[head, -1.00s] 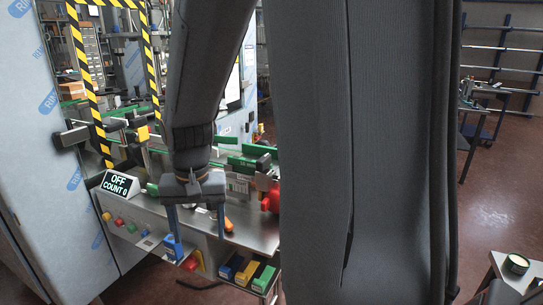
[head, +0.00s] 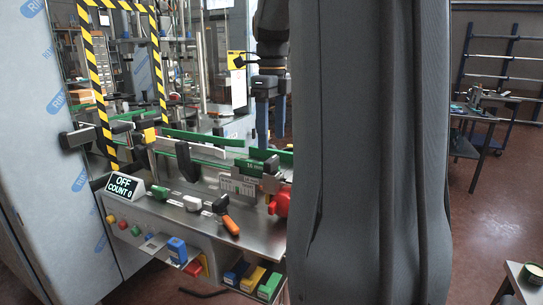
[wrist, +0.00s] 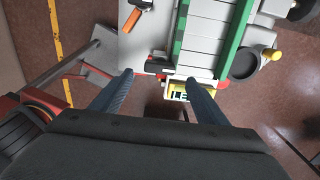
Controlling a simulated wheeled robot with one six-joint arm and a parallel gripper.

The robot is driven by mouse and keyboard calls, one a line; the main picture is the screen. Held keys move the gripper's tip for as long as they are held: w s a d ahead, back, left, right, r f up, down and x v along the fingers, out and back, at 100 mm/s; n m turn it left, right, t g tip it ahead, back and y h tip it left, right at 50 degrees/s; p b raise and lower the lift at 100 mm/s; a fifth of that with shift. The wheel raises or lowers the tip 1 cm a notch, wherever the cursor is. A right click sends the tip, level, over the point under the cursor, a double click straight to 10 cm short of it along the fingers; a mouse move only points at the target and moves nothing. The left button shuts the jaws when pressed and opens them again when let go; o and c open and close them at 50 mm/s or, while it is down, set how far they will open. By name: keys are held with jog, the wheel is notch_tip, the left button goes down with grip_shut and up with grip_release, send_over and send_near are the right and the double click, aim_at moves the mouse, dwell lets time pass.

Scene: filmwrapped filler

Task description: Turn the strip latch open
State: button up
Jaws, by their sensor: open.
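My gripper (wrist: 160,79) is open and empty. In the wrist view its two blue fingers stand apart over the end of a white conveyor (wrist: 205,45) with green side rails. A short black piece with red parts (wrist: 160,67) lies at that end, close to the fingertips, and a yellow label (wrist: 177,92) shows between the fingers. I cannot tell for sure which part is the strip latch. In the head view the gripper (head: 270,140) points down behind the green 16 mm block (head: 254,166), partly hidden by my arm.
An orange-handled lever (head: 229,224) and a red knob (head: 281,201) are on the machine's steel front. Colored boxes (head: 252,278) sit below. A yellow-black striped frame (head: 161,70) stands at left.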

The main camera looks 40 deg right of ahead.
aim_at(271, 159)
jog(key=shift+f+p, duration=0.55)
jog(key=shift+f, duration=2.65)
jog(key=c, duration=1)
jog(key=shift+c, duration=0.2)
